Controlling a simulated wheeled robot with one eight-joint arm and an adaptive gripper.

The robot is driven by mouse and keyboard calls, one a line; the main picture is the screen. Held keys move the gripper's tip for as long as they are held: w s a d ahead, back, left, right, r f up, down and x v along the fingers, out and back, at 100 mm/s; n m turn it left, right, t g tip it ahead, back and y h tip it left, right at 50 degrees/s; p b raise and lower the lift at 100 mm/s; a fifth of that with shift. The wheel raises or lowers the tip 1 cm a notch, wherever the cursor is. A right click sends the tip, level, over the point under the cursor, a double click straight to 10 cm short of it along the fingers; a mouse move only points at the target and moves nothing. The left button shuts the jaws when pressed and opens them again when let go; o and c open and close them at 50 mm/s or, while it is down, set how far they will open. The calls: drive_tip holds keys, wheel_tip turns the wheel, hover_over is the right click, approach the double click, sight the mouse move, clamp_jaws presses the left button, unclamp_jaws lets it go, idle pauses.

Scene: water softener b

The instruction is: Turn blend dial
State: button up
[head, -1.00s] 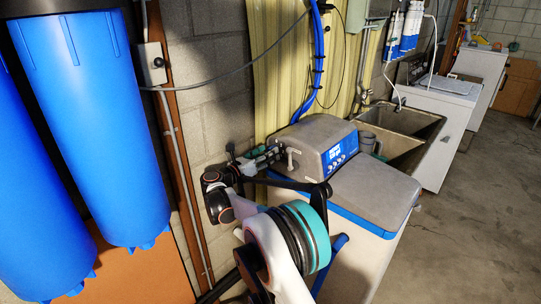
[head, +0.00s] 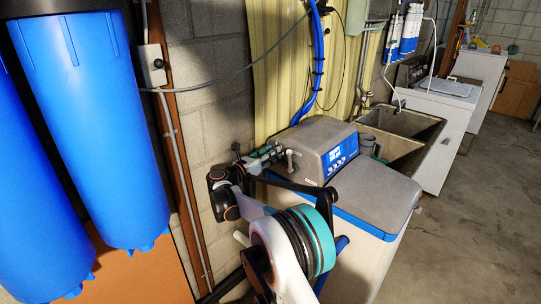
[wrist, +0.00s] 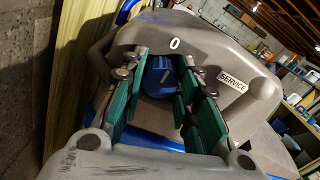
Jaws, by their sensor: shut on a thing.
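The blue blend dial (wrist: 158,78) sits in a recess of the softener's grey control head, as the wrist view shows. A pale mark shows on its face. My gripper (wrist: 163,72) has teal pads on both sides of the dial and is shut on it. The grey control head (head: 312,142) stands on top of the softener cabinet in the head view. There my gripper (head: 262,154) reaches its left end, and the dial cannot be made out.
The softener cabinet (head: 375,195) with a blue rim stands below the head. Large blue filter tanks (head: 90,120) hang at left. A concrete sink (head: 402,135) is behind, and blue hoses (head: 318,60) run up the wall. The floor at right is clear.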

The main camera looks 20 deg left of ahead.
drive_tip(key=m+b, duration=0.1)
drive_tip(key=m, duration=0.5)
drive_tip(key=shift+m, duration=0.3)
drive_tip(key=m, duration=0.3)
drive_tip(key=shift+m, duration=0.3)
drive_tip(key=m, duration=0.3)
drive_tip(key=shift+m+b, duration=0.4)
drive_tip(key=m, duration=1.2)
drive_tip(key=shift+m+b, duration=0.3)
drive_tip(key=shift+m, duration=0.1)
